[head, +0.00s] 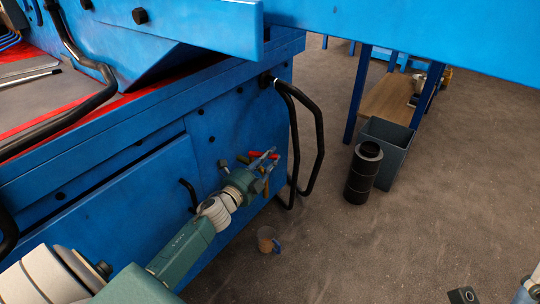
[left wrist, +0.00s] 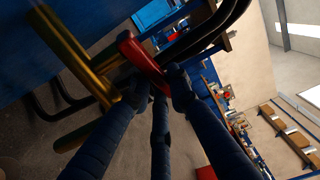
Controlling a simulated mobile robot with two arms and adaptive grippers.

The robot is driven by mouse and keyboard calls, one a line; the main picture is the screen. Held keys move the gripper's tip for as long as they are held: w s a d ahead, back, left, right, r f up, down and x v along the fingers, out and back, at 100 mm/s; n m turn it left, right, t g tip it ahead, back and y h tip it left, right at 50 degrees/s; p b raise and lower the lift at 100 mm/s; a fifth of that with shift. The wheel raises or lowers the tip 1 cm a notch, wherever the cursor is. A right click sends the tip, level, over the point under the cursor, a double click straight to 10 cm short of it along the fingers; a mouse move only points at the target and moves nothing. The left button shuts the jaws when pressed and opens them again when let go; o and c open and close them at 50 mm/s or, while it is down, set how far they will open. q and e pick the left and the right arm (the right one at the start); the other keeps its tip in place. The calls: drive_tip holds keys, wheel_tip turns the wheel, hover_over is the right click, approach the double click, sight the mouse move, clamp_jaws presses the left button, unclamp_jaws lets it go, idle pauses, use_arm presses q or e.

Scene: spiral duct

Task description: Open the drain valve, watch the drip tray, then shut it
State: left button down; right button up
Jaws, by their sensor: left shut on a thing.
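The drain valve shows in the left wrist view as brass pipework (left wrist: 73,52) with a red lever (left wrist: 143,58). In the head view the red lever (head: 271,155) is small, at the right end of the blue machine's side panel. My left gripper (head: 268,170) is at the valve. In the left wrist view its dark fingers (left wrist: 157,88) are shut on the red lever. I cannot tell whether liquid flows. No flat drip tray is clear to me; a brown cup (head: 266,238) with a blue handle stands on the floor below the valve.
The blue machine (head: 150,165) fills the left, with a bent black rail (head: 319,135) right beside the valve. A black cylinder (head: 363,172) and a grey bin (head: 390,142) stand on the floor by a workbench (head: 388,98).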

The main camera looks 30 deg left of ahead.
use_arm(q)
drive_tip(key=shift+a+r, duration=0.1)
drive_tip(key=c, duration=1.6)
unclamp_jaws()
drive_tip(key=shift+w, duration=0.1)
drive_tip(key=s, duration=0.7)
drive_tip(key=shift+s, duration=0.3)
